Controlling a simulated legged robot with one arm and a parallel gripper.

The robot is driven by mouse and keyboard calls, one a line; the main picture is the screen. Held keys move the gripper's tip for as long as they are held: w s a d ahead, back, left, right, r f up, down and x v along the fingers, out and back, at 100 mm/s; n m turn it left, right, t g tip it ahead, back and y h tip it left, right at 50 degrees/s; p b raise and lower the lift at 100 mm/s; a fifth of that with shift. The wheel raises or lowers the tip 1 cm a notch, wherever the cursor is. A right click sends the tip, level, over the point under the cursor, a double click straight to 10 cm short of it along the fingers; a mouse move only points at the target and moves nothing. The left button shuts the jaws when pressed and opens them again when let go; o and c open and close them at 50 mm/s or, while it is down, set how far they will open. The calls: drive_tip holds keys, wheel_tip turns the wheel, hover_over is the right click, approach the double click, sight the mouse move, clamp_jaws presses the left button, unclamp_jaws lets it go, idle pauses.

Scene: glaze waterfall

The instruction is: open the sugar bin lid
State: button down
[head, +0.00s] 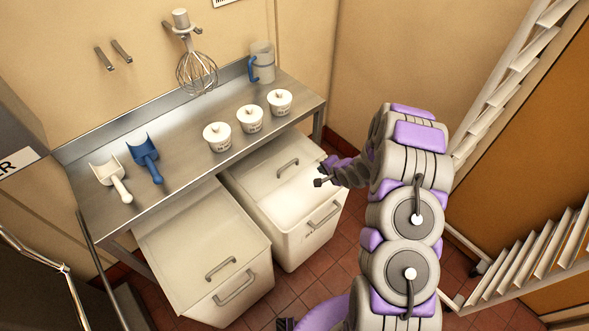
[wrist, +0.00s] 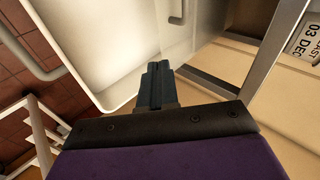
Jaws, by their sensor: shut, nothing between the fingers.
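Two white bins stand under the steel table; I cannot read which is labelled sugar. The right bin (head: 292,242) has its lid (head: 268,166) slid back towards the table, and bright white shows in the front opening. The lid's bar handle (head: 288,168) is near the back; it also shows at the top of the wrist view (wrist: 176,10). The left bin (head: 228,297) is covered by its lid (head: 195,245). My gripper (head: 319,182) is shut and empty above the right bin's right side, apart from the lid handle. Its closed fingers show in the wrist view (wrist: 156,82).
The table (head: 180,180) holds a white scoop (head: 110,177), a blue scoop (head: 146,158), several lidded white pots and a jug (head: 262,62). A whisk (head: 197,72) hangs above. A table leg (wrist: 272,50) is close to my gripper. Slatted racks stand right.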

drive_tip(key=s+a+y, duration=0.2)
drive_tip(key=s+a, duration=0.1)
drive_tip(key=b, duration=0.4)
hover_over(291, 171)
drive_tip(key=s+d, duration=0.1)
drive_tip(key=s, duration=0.2)
wheel_tip(291, 171, down, 6)
drive_tip(key=shift+w+f, duration=0.15)
drive_tip(key=shift+w, duration=0.1)
drive_tip(key=shift+w+a+p, duration=0.15)
drive_tip(key=shift+w+p, duration=0.3)
drive_tip(key=shift+p, duration=0.5)
drive_tip(key=shift+w+a+r+p, duration=0.2)
drive_tip(key=shift+w+a+p, duration=0.2)
drive_tip(key=shift+w+p, duration=0.45)
drive_tip(key=shift+w+a+f+p, duration=0.2)
drive_tip(key=shift+w+a+p, duration=0.2)
drive_tip(key=shift+a+p, duration=0.35)
drive_tip(key=shift+s+d, duration=0.1)
drive_tip(key=shift+d, duration=0.05)
